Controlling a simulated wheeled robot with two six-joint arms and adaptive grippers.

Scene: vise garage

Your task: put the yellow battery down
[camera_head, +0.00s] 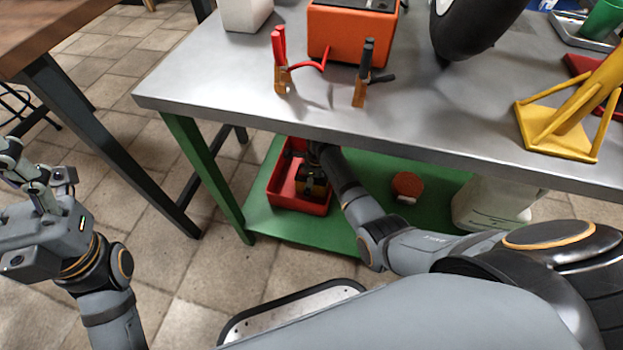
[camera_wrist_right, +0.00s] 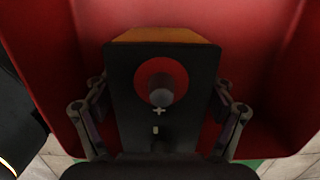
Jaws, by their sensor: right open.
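The yellow battery (camera_head: 314,188) sits in a red bin (camera_head: 275,190) on the low green shelf under the metal bench. In the right wrist view the battery (camera_wrist_right: 133,120) shows its black face, a red ring around a round post, and an orange-yellow top edge. My right gripper (camera_wrist_right: 160,90) is open, with one finger on each side of the battery; whether the fingers touch it cannot be told. Red bin walls (camera_wrist_right: 270,50) surround it. In the head view my right arm hides part of the battery. My left gripper (camera_head: 38,172) is open and empty at the far left, away from the bench.
The metal bench top (camera_head: 420,125) overhangs the shelf, with red and black clamps (camera_head: 282,70), an orange box (camera_head: 350,30) and a yellow stand (camera_head: 570,120) on it. On the green shelf (camera_head: 340,235) are a round orange-red thing (camera_head: 407,185) and a white container (camera_head: 490,205).

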